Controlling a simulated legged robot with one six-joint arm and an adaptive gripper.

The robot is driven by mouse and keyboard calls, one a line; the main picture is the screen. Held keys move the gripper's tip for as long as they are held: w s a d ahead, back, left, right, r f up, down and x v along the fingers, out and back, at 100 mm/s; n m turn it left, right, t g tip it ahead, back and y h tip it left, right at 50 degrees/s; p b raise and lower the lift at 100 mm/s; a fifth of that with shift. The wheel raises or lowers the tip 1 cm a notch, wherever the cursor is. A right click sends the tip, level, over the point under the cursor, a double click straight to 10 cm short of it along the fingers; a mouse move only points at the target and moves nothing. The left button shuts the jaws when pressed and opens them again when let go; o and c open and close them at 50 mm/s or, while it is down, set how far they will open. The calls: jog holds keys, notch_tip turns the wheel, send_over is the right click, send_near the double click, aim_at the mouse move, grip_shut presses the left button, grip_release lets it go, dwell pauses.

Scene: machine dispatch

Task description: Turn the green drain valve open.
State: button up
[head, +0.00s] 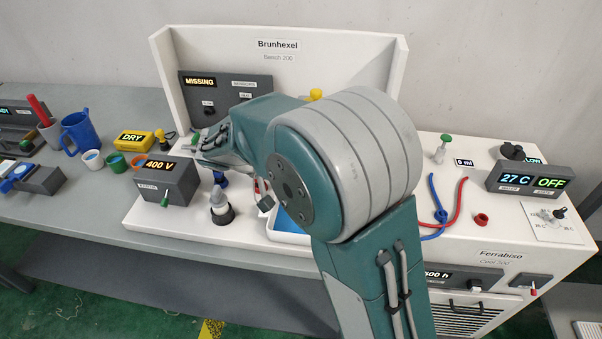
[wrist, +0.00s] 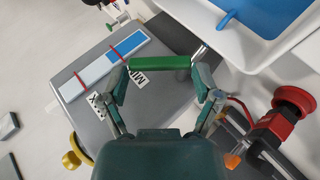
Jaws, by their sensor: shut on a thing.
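The green drain valve handle (wrist: 160,62) is a green bar in the upper middle of the wrist view. A shiny metal stem shows at its right end, beside a white tray. My gripper (wrist: 162,68) is shut on the handle, with one finger at each end of the bar. The handle runs nearly level across the wrist picture.
The white tray (wrist: 232,52) holds blue liquid. A level gauge (wrist: 92,76) with red marks is beside the handle. A red knob (wrist: 292,100) and a yellow knob (wrist: 72,160) stand nearby.

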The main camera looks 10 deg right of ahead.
jog(key=shift+w+a+f+n+g+h, duration=0.15)
jog(key=shift+a+n+g+h, duration=0.1)
jog(key=shift+h, duration=0.5)
jog(key=shift+w+a+f+n+g+h, duration=0.15)
jog(key=shift+a+n+h, duration=0.1)
jog(key=shift+h, duration=0.5)
jog(key=o, duration=0.9)
jog(key=shift+o, duration=0.2)
jog(key=shift+a, duration=0.15)
jog(key=shift+r, duration=0.15)
jog(key=v, duration=0.7)
jog(key=shift+a, duration=0.35)
jog(key=shift+c, duration=0.3)
